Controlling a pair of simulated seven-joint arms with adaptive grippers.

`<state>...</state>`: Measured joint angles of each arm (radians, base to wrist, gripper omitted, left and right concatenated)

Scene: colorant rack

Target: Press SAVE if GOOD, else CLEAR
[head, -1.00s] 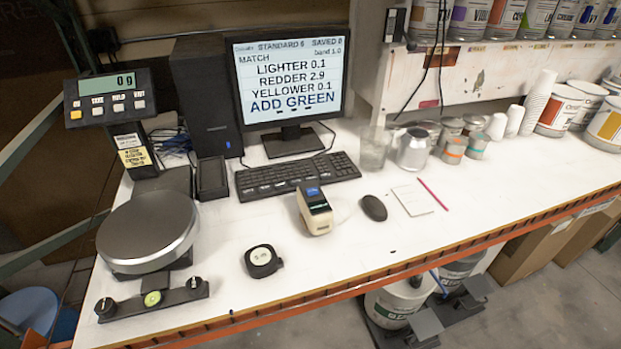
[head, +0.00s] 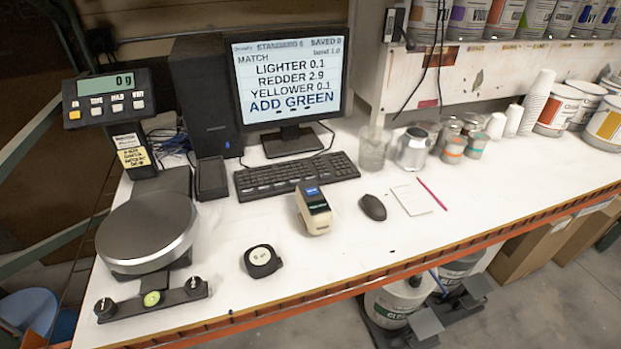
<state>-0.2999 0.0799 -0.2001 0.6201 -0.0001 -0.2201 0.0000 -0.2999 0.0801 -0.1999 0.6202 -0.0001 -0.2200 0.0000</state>
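The monitor (head: 290,75) stands at the back of the bench. Its screen reads STANDARD 6, SAVED 0, MATCH, band 1.0, LIGHTER 0.1, REDDER 2.9, YELLOWER 0.1 and, in blue, ADD GREEN. A beige handheld instrument (head: 313,212) with a small lit blue display and a green strip stands on the bench in front of the keyboard (head: 296,175). I cannot make out any SAVE or CLEAR label on it at this size. Neither of my grippers is in view.
A scale (head: 148,232) reading 0 g is at the left. A round black-and-white device (head: 262,261), a mouse (head: 373,207), and a notepad (head: 411,199) with a pink pencil (head: 432,194) lie on the bench. Cups and cans stand behind. The front right bench top is clear.

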